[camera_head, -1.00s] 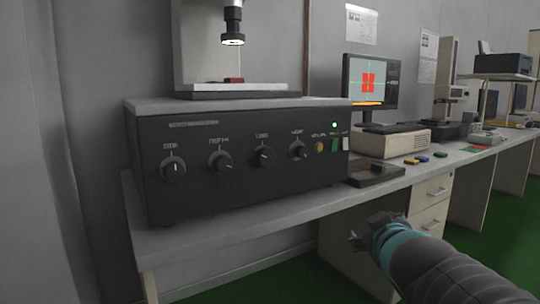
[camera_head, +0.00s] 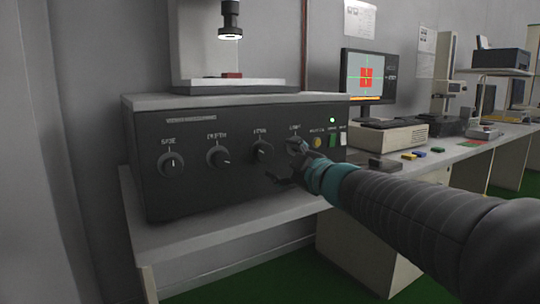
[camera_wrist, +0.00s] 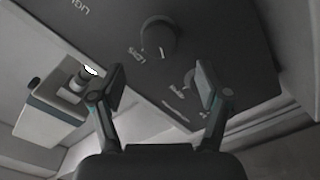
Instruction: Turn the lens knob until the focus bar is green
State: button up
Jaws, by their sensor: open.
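The lens knob (camera_head: 262,150) is a dark dial with a pale pointer, third from the left on the black control box (camera_head: 190,200). It also shows at the top centre of the wrist view (camera_wrist: 158,37), with its label beside it. My gripper (camera_head: 284,164) is open and empty in front of the panel, right of the lens knob and overlapping the light knob (camera_head: 295,144). In the wrist view my gripper (camera_wrist: 160,88) has both fingers apart, and the lens knob lies beyond the gap. The focus bar (camera_head: 366,98) on the monitor (camera_head: 367,75) looks yellow-orange.
Several coloured buttons and a lit green lamp (camera_head: 332,120) are at the panel's right. A microscope head (camera_head: 230,20) stands above the box. The bench front strip is bare.

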aim_at(265, 153)
jog(key=x, duration=0.8)
jog(key=shift+a, duration=0.1)
jog(key=c, duration=1.2)
jog(key=shift+o, duration=0.2)
jog(key=shift+b, duration=0.3)
